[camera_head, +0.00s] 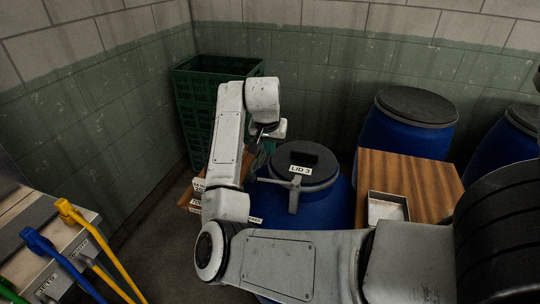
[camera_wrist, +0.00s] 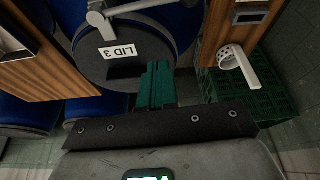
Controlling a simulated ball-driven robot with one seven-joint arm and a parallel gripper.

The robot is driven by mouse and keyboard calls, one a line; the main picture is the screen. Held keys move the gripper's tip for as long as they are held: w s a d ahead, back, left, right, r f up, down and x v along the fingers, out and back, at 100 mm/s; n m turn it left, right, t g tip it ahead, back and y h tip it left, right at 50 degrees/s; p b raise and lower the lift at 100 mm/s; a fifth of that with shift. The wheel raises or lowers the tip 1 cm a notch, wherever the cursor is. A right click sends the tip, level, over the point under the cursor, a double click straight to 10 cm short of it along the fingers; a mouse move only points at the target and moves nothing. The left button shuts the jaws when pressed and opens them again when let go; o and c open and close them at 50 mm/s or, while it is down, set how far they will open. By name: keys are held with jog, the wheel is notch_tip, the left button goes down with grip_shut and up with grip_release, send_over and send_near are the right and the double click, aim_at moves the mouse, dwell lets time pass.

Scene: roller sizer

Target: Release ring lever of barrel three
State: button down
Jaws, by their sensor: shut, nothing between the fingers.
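Barrel three is the blue drum (camera_head: 325,208) with a dark lid (camera_head: 318,178) labelled "LID 3"; the lid also shows in the wrist view (camera_wrist: 150,48). Its grey ring lever (camera_head: 293,197) hangs at the lid's front edge. In the wrist view the lever (camera_wrist: 97,18) shows at the top, partly cut off by the frame. My gripper (camera_wrist: 157,70) has green fingers, shut and empty, over the lid's rim side. In the head view my gripper (camera_head: 260,158) is left of the lid, partly hidden by my arm. The lever and fingers are apart.
A green crate (camera_head: 195,110) stands in the back corner. Right of the drum is a wooden top (camera_head: 415,180) with an open box (camera_head: 388,207). Other lidded blue barrels (camera_head: 405,132) stand behind. A white holed cup with a handle (camera_wrist: 232,58) is beside the lid.

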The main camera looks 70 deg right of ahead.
notch_tip(320, 180, down, 9)
jog(key=p, duration=0.2)
jog(key=shift+a+p, duration=0.4)
